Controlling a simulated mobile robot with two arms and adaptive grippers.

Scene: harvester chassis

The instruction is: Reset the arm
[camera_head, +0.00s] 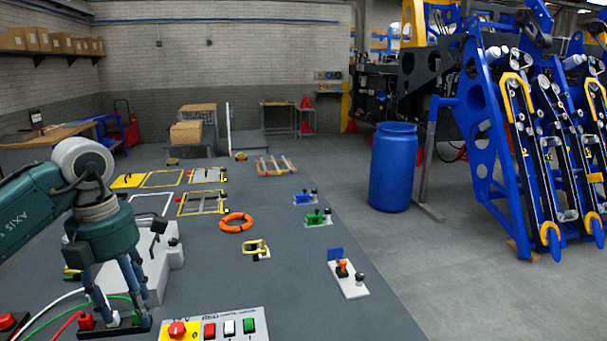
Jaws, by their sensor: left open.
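My left arm (40,207) is green and comes in from the left edge over the grey work table (270,215). My left gripper (119,303) points down at the table's front left, with its fingers apart. Nothing shows between the fingers. My right arm and right gripper are not in view.
A white control box (212,328) with several buttons stands at the front. A white stepped block (163,265) is beside the gripper. Farther off are an orange ring (236,222) and small latch fixtures (347,279). The blue barrel (392,170) stands right of the table.

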